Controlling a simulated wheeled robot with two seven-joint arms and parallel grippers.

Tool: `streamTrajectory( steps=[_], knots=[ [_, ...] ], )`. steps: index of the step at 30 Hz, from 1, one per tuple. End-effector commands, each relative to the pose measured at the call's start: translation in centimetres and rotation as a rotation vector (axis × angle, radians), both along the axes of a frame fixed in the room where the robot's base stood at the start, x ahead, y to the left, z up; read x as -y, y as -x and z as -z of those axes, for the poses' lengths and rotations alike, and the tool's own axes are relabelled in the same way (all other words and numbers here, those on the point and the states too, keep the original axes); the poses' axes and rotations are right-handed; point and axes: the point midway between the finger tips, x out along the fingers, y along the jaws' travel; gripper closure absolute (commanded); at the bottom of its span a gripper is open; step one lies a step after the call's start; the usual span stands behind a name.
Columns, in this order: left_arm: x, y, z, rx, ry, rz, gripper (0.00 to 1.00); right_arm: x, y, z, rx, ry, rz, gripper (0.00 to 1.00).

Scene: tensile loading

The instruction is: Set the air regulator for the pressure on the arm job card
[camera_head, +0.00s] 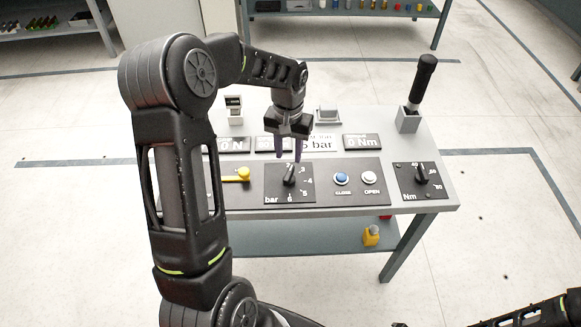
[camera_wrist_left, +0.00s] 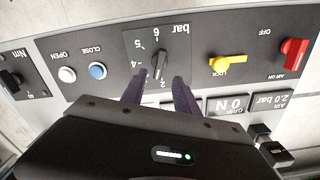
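The air regulator is a black knob (camera_head: 290,175) on a dark dial plate marked "bar"; it also shows in the left wrist view (camera_wrist_left: 161,62). In the wrist view one end of the knob lies near the 2, and the air readout (camera_wrist_left: 268,103) reads 2.0 bar. A white card (camera_head: 322,144) behind the dial shows "5 bar"; its left part is hidden by my gripper. My left gripper (camera_head: 290,157) points down over the dial with purple fingers apart. In the wrist view its fingertips (camera_wrist_left: 159,85) lie either side of the knob's near end, with gaps showing. My right gripper is out of view.
A yellow lock lever (camera_head: 236,175) lies left of the dial. Blue close (camera_head: 341,178) and white open (camera_head: 369,178) buttons lie right of it, then an Nm dial (camera_head: 421,178). A black-handled tool (camera_head: 420,88) stands upright at back right. A red air handle (camera_wrist_left: 294,53) shows in the wrist view.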

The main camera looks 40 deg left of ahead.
Motion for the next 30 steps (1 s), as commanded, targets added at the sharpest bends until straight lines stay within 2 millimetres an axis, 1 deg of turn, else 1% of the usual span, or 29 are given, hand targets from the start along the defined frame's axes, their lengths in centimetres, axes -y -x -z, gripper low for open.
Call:
streamTrajectory(
  steps=[5,8,15,18,22,28,29,30],
  knots=[
    [0.0,0.1,1.2,-0.003,0.001,0.0,0.64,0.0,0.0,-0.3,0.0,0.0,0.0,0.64],
    [0.0,0.1,2.5,-0.004,0.001,0.001,0.64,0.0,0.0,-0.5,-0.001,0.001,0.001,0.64],
    [0.0,0.1,6.2,-0.004,0.001,0.0,0.64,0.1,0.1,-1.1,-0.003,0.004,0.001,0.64],
    [0.0,0.0,7.2,-0.002,0.001,0.001,0.64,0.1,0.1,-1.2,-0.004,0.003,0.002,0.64],
    [0.0,0.0,7.8,-0.001,0.0,0.001,0.64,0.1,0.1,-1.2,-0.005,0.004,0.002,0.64],
    [0.0,0.0,7.8,0.0,0.0,0.001,0.64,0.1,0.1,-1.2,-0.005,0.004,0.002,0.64],
    [0.0,0.0,7.8,0.0,0.0,0.0,0.64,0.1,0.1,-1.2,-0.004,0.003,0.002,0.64],
    [0.0,0.0,7.8,0.0,0.0,0.001,0.68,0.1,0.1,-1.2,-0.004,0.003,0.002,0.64]
  ],
)
